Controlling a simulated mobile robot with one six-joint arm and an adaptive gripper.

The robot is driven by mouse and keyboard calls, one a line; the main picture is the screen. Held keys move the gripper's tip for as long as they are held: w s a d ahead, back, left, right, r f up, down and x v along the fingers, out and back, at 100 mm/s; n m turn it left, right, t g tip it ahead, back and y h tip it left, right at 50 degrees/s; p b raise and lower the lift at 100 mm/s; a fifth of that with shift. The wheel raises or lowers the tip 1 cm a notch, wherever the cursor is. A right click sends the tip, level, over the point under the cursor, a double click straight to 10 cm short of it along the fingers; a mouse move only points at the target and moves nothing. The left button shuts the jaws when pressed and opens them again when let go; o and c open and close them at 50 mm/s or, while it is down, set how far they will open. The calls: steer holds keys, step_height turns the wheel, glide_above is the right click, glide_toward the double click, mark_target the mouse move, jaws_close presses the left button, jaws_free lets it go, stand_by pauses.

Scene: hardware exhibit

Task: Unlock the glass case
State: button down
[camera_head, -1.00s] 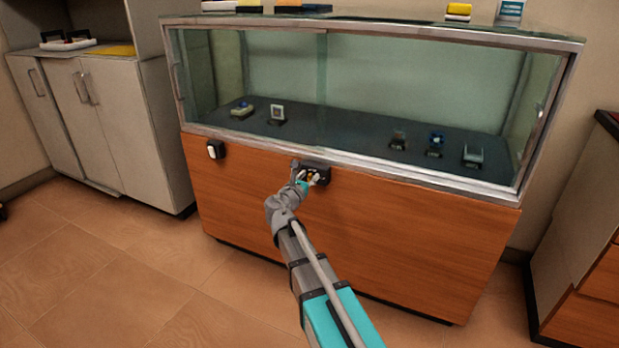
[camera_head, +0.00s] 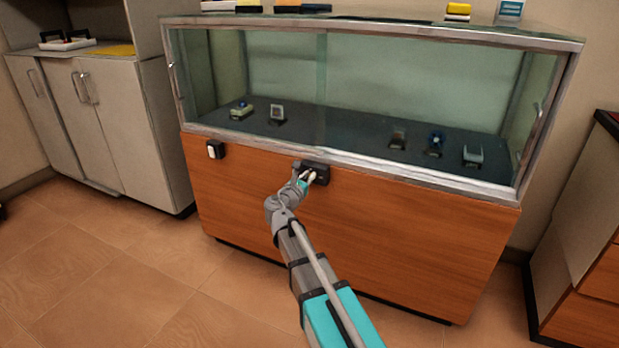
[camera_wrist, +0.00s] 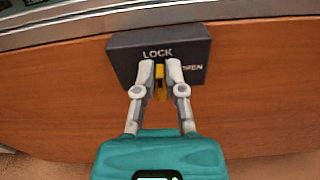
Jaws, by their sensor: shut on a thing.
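The glass case (camera_head: 420,90) stands on a wooden base (camera_head: 400,240). A dark lock box (camera_head: 320,174) is fixed to the base's front just under the glass; it also shows in the wrist view (camera_wrist: 125,58), with "LOCK" at its top and a partly hidden word ending in "EN" at its right. A yellow key-like piece (camera_wrist: 160,80) stands upright at the box's middle, below "LOCK". My gripper (camera_head: 309,177) is at the lock box; in the wrist view its two fingertips (camera_wrist: 165,76) are shut on the yellow piece. The fingers hide part of the box.
A small black and white box (camera_head: 215,150) is on the base's front at left. Small items sit inside the case and on its top. Cabinets stand at left (camera_head: 125,120) and right (camera_head: 580,230). The floor in front is clear.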

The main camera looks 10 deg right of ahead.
steer(key=m, duration=0.4)
steer(key=d+f+m, duration=0.1)
steer(key=m, duration=0.4)
steer(key=s+m+b, duration=0.1)
steer(key=m, duration=0.3)
steer(key=shift+s+d+f, duration=0.1)
steer(key=shift+d+f, duration=0.05)
steer(key=shift+f+m+b, duration=0.2)
steer(key=shift+m+b, duration=0.15)
steer(key=shift+m, duration=1.75)
steer(key=c, duration=0.7)
jaws_free()
